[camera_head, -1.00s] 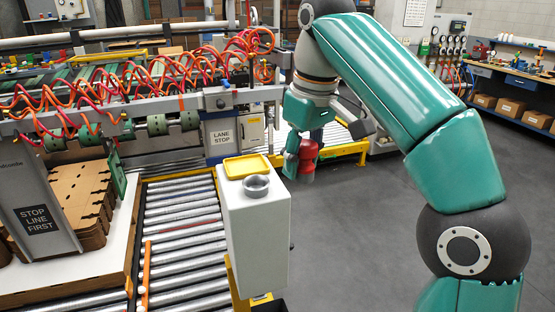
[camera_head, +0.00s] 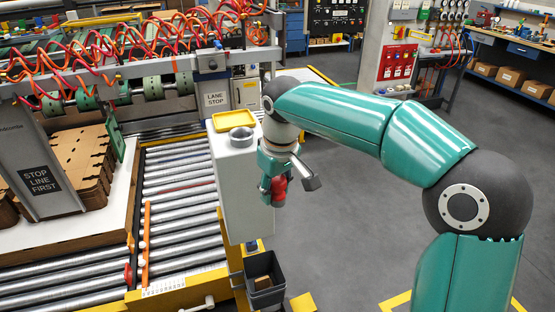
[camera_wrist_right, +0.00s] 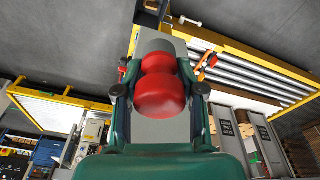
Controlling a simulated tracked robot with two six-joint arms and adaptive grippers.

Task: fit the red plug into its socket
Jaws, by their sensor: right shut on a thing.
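The red plug (camera_head: 279,187) is held in my right gripper (camera_head: 272,190), which is shut on it. In the right wrist view the plug (camera_wrist_right: 160,88) sits between the two fingers (camera_wrist_right: 160,92), with the grey pedestal behind it. The socket, a round grey ring (camera_head: 241,132), is on top of the pale grey pedestal (camera_head: 245,190). The gripper and plug are in front of the pedestal's right side in the head view, lower in the picture than the socket. Whether they touch the pedestal cannot be told. My left gripper is not in view.
A yellow tray (camera_head: 235,121) lies on the pedestal top behind the socket. A roller conveyor (camera_head: 185,215) runs to the left, with stacked brown cardboard (camera_head: 85,170) beyond. A dark open bin (camera_head: 264,290) stands below the pedestal. The floor to the right is clear.

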